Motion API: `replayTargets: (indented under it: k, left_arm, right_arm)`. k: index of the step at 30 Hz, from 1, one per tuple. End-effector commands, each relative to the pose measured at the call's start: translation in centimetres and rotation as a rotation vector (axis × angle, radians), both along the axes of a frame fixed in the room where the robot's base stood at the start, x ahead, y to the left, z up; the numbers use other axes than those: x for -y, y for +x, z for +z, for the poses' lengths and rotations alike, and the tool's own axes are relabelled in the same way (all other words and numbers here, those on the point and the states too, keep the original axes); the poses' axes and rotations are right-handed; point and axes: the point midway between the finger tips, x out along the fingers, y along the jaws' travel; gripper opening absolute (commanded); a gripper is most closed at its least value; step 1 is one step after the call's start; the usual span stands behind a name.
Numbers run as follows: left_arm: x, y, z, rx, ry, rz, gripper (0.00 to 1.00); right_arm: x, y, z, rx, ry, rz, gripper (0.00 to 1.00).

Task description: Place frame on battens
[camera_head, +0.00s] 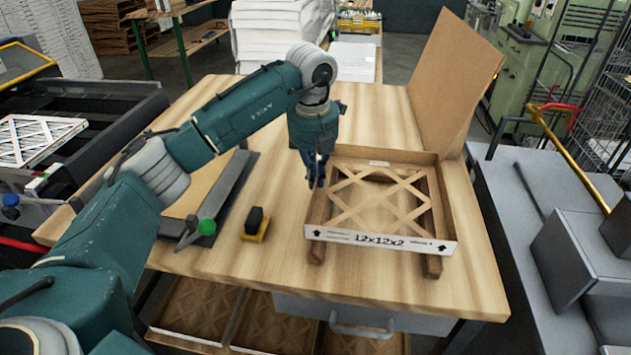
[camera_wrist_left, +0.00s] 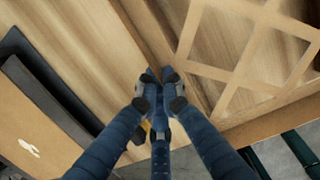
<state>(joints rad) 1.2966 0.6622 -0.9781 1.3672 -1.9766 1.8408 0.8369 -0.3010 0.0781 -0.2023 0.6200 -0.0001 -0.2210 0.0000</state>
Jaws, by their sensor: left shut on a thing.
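The frame (camera_head: 381,238) is a shallow brown cardboard box frame with a lattice inside and a white "12x12x2" label on its front side. It lies over two wooden battens, whose front ends show below it: the left batten (camera_head: 317,252) and the right batten (camera_head: 433,266). Whether it touches both battens is hard to tell. My left gripper (camera_head: 317,180) is at the frame's left wall near the back corner, shut on that wall. In the left wrist view, the closed fingers (camera_wrist_left: 160,82) meet beside the lattice of the frame (camera_wrist_left: 247,77). My right gripper is out of view.
The wooden table (camera_head: 275,255) has free room in front. Lattice-filled trays (camera_head: 193,309) sit below the table.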

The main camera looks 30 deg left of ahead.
Motion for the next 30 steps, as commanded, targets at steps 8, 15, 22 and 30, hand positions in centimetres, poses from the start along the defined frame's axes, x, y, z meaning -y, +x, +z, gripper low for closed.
replayTargets:
  k: [8, 15, 22, 30]
  left_arm:
    - [0.0, 0.0, -2.1, 0.001, -0.001, -0.001, 0.00]
    - [0.0, 0.0, -2.4, 0.000, 0.000, -0.001, 0.00]
    - [0.0, 0.0, -2.4, 0.000, 0.000, -0.001, 0.24]
    - [0.0, 0.0, -1.8, 0.000, -0.001, -0.001, 0.24]
  right_arm:
    - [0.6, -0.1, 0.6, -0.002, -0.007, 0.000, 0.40]
    - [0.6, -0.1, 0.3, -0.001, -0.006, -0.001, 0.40]
    - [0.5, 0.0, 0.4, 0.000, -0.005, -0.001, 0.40]
    - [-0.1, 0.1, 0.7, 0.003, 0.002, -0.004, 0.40]
